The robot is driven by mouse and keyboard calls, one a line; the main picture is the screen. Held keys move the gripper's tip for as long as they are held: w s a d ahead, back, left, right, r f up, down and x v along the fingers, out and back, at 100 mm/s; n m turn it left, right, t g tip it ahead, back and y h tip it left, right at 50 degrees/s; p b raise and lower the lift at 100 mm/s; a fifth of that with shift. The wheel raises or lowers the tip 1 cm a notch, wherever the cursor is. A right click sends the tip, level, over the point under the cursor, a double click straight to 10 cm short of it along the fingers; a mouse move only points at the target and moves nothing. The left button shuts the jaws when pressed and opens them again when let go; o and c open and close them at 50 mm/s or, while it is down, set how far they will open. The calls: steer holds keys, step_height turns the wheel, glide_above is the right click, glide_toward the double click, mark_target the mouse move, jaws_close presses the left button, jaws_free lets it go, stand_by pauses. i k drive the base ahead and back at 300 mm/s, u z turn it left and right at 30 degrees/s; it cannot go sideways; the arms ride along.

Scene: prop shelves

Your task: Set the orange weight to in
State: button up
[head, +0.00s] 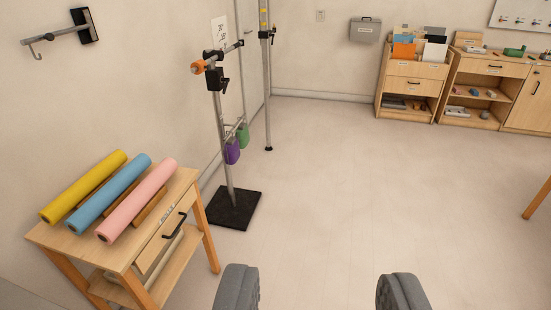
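An orange weight (197,67), small and round, sits at the near left end of a thin bar on a metal stand (223,130). The bar passes by a black clamp (217,80) near the top of the pole and runs away toward the wall. How the weight is fixed on the bar is too small to tell. My gripper (319,287) is at the bottom of the head view, its two grey fingers wide apart with only floor between them. It is well apart from the stand and the weight.
A wooden table (185,190) with yellow, blue and pink rolls stands at the left. The stand's black base (234,209) lies on the floor beyond it. Purple and green items (233,151) hang behind the pole. Shelves (415,85) line the back right. The middle floor is clear.

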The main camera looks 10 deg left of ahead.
mark_target(202, 67)
steer(key=u, duration=0.2)
steer(key=i, duration=3.3)
steer(key=u, duration=0.15)
